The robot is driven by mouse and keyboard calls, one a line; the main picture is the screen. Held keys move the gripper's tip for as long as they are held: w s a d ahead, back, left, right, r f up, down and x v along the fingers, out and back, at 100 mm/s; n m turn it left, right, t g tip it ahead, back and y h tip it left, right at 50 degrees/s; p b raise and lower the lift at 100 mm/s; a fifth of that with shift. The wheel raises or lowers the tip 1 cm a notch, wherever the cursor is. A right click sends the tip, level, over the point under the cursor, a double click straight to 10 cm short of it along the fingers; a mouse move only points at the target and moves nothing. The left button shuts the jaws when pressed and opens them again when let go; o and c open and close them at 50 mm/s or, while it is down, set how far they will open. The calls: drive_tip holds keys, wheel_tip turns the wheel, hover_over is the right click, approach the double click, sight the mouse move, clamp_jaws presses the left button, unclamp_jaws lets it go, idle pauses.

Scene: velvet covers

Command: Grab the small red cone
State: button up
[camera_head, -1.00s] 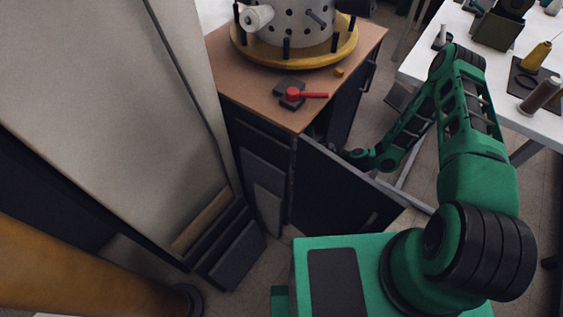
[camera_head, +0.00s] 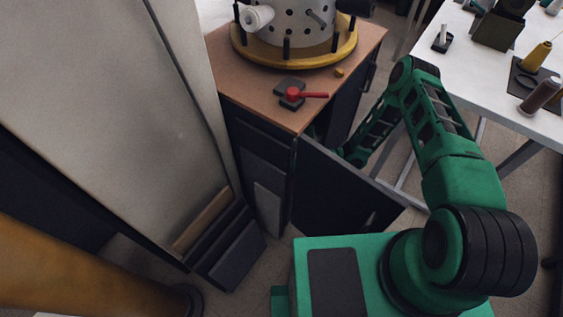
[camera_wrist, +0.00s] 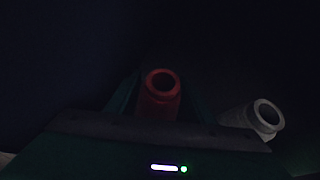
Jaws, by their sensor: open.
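A small red cone (camera_wrist: 159,92) stands in the dark in the wrist view, with a round hole in its top. My gripper (camera_wrist: 158,98) is open, with one finger on each side of the cone; I cannot tell whether they touch it. The cone's lower part is hidden behind my gripper's body. In the head view my gripper is hidden behind the open door of the cabinet (camera_head: 345,190), and the cone does not show there.
The open cabinet door (camera_head: 350,190) is in front of my forearm. A red-handled item (camera_head: 292,94) lies on the cabinet top. A white table (camera_head: 470,75) stands at right.

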drive_tip(key=shift+w, duration=0.1)
drive_tip(key=c, duration=0.8)
drive_tip(key=shift+r, duration=0.1)
